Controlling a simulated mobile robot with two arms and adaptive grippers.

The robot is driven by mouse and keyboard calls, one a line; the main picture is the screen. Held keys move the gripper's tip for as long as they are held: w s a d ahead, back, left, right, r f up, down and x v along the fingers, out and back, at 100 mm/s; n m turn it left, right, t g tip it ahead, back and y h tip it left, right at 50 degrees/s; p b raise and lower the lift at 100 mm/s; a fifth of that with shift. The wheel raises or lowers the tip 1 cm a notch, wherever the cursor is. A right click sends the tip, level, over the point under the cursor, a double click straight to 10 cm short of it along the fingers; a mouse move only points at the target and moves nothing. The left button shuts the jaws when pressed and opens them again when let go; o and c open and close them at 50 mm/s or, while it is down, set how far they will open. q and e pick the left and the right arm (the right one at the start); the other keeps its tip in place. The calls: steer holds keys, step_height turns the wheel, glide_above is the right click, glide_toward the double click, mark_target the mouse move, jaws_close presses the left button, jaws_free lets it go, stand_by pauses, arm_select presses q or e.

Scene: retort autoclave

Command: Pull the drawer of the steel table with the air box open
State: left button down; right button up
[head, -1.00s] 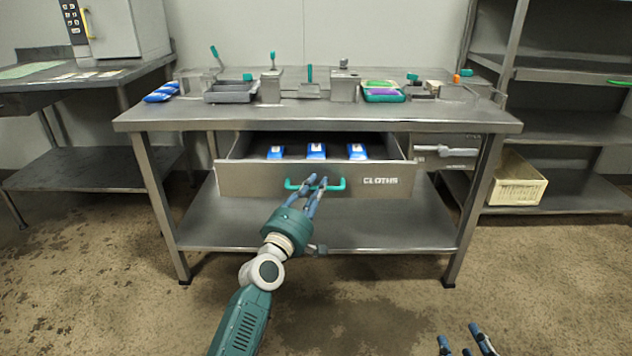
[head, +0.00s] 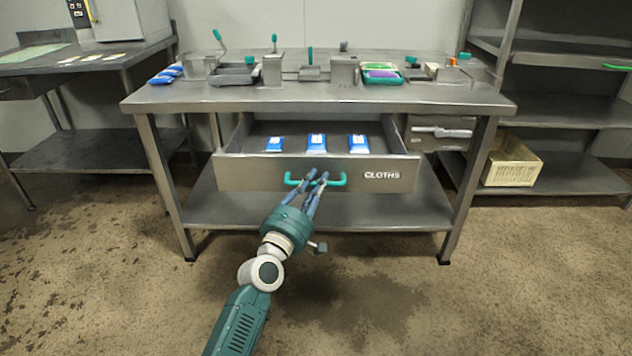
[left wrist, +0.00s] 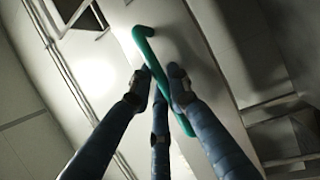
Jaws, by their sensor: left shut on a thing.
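The steel table (head: 335,98) stands ahead of me. Its drawer, marked CLOTHS (head: 240,173), is pulled out, and several blue-and-white packs (head: 316,143) lie inside. My left gripper (head: 316,180) is at the teal drawer handle (head: 296,181), with its fingers shut on the bar. In the left wrist view the blue fingers (left wrist: 158,85) close around the teal handle (left wrist: 144,38). My right gripper does not show now.
A second, closed compartment with a grey handle (head: 443,131) is right of the drawer. Steel containers and a grey tray (head: 236,76) stand on the tabletop. A cream crate (head: 512,165) sits on the right rack's low shelf. The floor before the table is clear.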

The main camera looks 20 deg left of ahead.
arm_select(q)
steer(key=shift+f, duration=0.1)
steer(key=c, duration=1.7)
jaws_free()
steer(key=shift+a, duration=0.1)
steer(key=shift+o, duration=0.2)
steer(key=v, duration=1.2)
